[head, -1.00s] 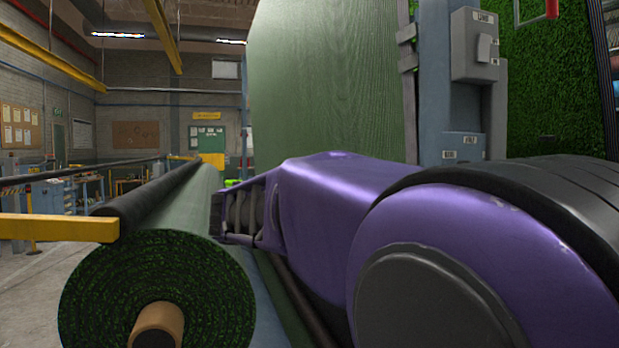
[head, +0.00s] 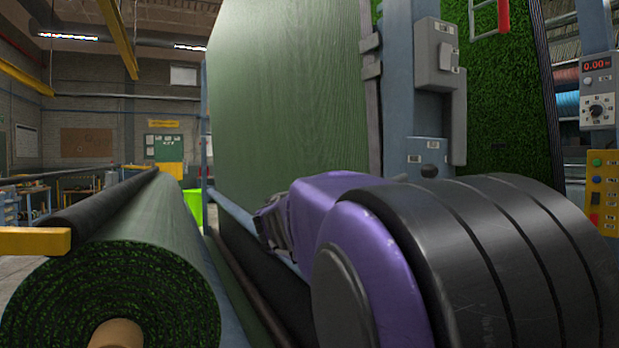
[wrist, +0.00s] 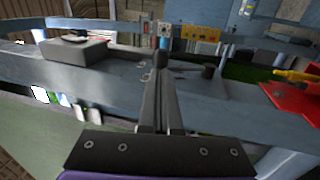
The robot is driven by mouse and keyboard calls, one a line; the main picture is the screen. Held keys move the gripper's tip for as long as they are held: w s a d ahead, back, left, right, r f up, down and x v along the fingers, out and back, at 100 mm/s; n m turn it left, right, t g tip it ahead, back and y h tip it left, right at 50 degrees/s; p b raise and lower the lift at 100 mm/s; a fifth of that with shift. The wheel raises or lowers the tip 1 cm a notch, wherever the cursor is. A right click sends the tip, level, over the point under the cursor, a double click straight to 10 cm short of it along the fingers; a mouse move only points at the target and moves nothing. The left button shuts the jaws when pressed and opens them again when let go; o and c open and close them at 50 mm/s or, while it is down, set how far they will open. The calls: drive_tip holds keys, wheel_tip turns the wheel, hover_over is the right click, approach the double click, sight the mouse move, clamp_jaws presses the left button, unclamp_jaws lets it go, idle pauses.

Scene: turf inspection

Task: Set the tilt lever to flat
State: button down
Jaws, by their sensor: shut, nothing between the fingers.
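A grey box (head: 437,50) is fixed high on the blue post (head: 398,95), with a grey plate running down from it. A dark round knob (head: 430,171) shows lower on the post, beside small white labels; I cannot tell for sure that it is the tilt lever. In the wrist view, the post lies across the picture, with the box (wrist: 75,48) at left and a dark knob (wrist: 210,72) right of centre. My gripper (wrist: 159,60) is shut and empty, pointing toward the post between box and knob. Contact cannot be told. My arm hides the gripper in the head view.
A large green turf roll (head: 115,290) lies at left, with a yellow bar (head: 35,240) beside it. A yellow button panel (head: 604,190) is at far right. A red part (wrist: 295,98) lies right in the wrist view.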

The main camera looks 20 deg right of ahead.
sight(424, 171)
drive_tip(key=shift+x, duration=2.25)
drive_tip(key=shift+r+p, duration=0.1)
drive_tip(key=shift+p, duration=0.2)
